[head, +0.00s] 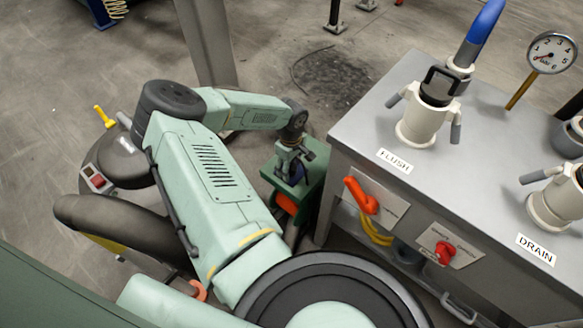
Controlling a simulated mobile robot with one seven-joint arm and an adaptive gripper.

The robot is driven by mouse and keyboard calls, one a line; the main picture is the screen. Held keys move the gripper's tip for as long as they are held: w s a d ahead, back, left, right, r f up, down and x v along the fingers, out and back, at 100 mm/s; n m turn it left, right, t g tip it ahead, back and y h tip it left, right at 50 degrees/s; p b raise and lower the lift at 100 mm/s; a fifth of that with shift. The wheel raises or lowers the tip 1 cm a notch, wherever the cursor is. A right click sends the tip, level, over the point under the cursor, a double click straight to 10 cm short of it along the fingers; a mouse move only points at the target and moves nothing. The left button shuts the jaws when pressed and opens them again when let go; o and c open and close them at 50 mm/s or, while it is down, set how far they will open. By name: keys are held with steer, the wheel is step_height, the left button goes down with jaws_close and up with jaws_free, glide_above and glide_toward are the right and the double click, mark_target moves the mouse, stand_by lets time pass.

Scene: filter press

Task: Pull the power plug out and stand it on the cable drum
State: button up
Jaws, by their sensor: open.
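My gripper (293,160) hangs at the end of my arm, left of the grey bench. It is open, with its fingers pointing down over a green box-like stand (312,184). A small dark blue part (298,173) shows at the fingers; I cannot tell whether it is the plug or whether the fingers touch it. An orange-red round part (285,203), perhaps the cable drum, shows low in the green stand, partly hidden by my arm. An orange handle-like part (360,195) sits on the bench's front panel; whether it is a plug is unclear.
The grey bench (385,110) fills the right side, with white fittings marked FLUSH (416,125) and DRAIN (555,205) and a gauge (551,52). A red knob (444,252) and yellow hose (374,229) are on its front. A wheeled vacuum-like machine (120,160) stands left.

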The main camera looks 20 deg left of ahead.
steer(key=shift+c, duration=0.6)
jaws_close()
stand_by(0.6)
steer(key=shift+r, duration=0.2)
steer(key=shift+r+p, duration=2.3)
steer(key=shift+r, duration=0.55)
